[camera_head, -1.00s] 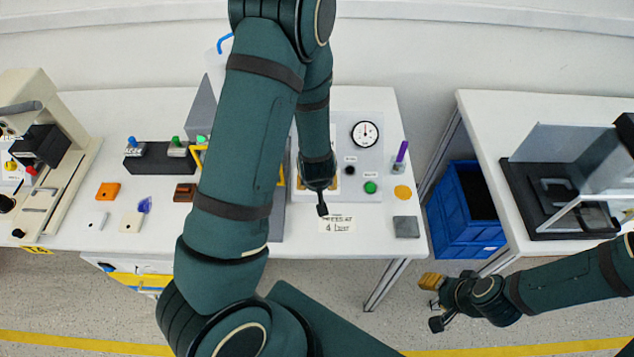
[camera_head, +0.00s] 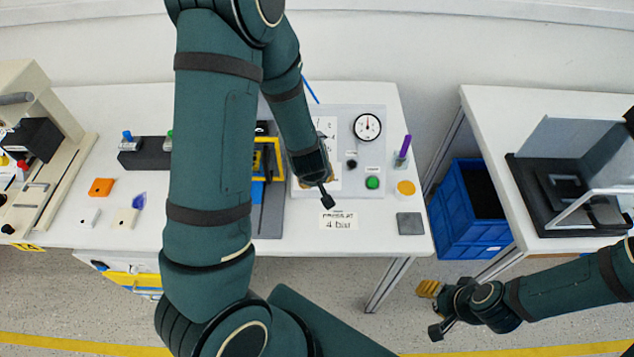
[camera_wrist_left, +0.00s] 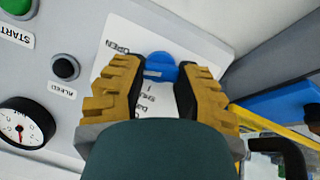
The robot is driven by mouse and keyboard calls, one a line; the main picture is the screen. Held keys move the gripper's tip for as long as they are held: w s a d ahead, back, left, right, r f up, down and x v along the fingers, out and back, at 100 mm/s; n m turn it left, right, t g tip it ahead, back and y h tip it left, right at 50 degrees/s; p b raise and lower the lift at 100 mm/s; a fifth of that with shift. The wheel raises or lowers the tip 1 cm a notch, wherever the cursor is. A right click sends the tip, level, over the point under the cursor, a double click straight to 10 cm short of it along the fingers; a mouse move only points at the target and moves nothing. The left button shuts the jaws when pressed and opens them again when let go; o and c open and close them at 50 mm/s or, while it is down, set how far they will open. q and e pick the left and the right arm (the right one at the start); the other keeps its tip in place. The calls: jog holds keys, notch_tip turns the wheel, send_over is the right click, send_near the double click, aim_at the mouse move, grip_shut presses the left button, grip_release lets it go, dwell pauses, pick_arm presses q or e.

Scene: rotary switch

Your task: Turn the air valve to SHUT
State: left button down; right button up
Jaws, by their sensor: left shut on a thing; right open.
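The air valve's blue knob (camera_wrist_left: 161,67) shows in the left wrist view on a white plate (camera_wrist_left: 119,60) with OPEN lettering and further partly hidden lettering. My left gripper (camera_wrist_left: 161,76) has its two ochre fingers on either side of the knob and is shut on it. My right gripper (camera_head: 428,289) is open and empty, in front of and below the table, away from the panel.
The panel carries a round gauge (camera_head: 367,127), a black button (camera_head: 352,165) and a green button (camera_head: 372,183). A paper card (camera_head: 338,221) reading 4 bar lies in front. A purple pen (camera_head: 405,147) stands right of the panel. A blue crate (camera_head: 463,240) sits between the tables.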

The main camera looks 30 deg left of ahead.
pick_arm(q)
jog(key=n+b, duration=0.2)
jog(key=b, duration=0.1)
jog(key=shift+s+f+n+t+h, duration=0.1)
jog(key=shift+f+n+t+h, duration=0.2)
jog(key=shift+f, duration=0.1)
jog(key=n+t+b, duration=0.1)
jog(key=n+b, duration=0.2)
jog(key=b, duration=0.1)
jog(key=shift+s+a+b, duration=0.1)
jog(key=shift+s+b, duration=0.05)
jog(key=shift+b, duration=0.2)
jog(key=n+b, duration=0.1)
jog(key=n, duration=0.1)
jog(key=shift+s+r+n+t+h, duration=0.1)
jog(key=shift+n+t+h, duration=0.2)
jog(key=shift+t, duration=0.1)
jog(key=shift+n+t, duration=0.5)
jog(key=shift+n, duration=1.4)
jog(key=c, duration=0.6)
grip_release()
jog(key=shift+r, duration=0.1)
